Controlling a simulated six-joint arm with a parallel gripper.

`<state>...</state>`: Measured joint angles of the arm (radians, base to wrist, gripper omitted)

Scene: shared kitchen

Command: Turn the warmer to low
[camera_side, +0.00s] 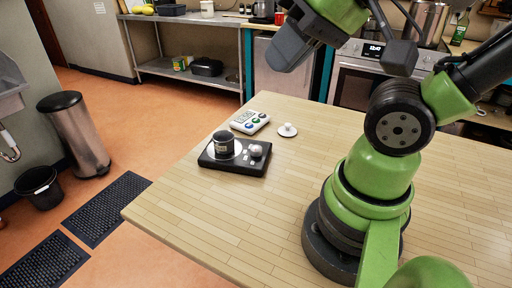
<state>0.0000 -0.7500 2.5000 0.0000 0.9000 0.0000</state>
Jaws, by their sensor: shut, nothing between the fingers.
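The warmer (232,168) is a flat black unit on the wooden table, left of the middle of the picture. A dark jar (224,143) stands on its pale round plate. A small whitish knob (256,150) sits on the right part of its top; its pointer and any setting marks are too small to read. My gripper (283,58) is a dark grey shape at the top middle. It is shut and empty, apart from the warmer and above and behind it in the picture. Its fingertips are hard to make out.
A white device with a display and coloured buttons (250,122) lies behind the warmer. A small white lid-like disc (287,131) lies to its right. The front of the wooden table (225,230) is clear, with its left edge near the warmer.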

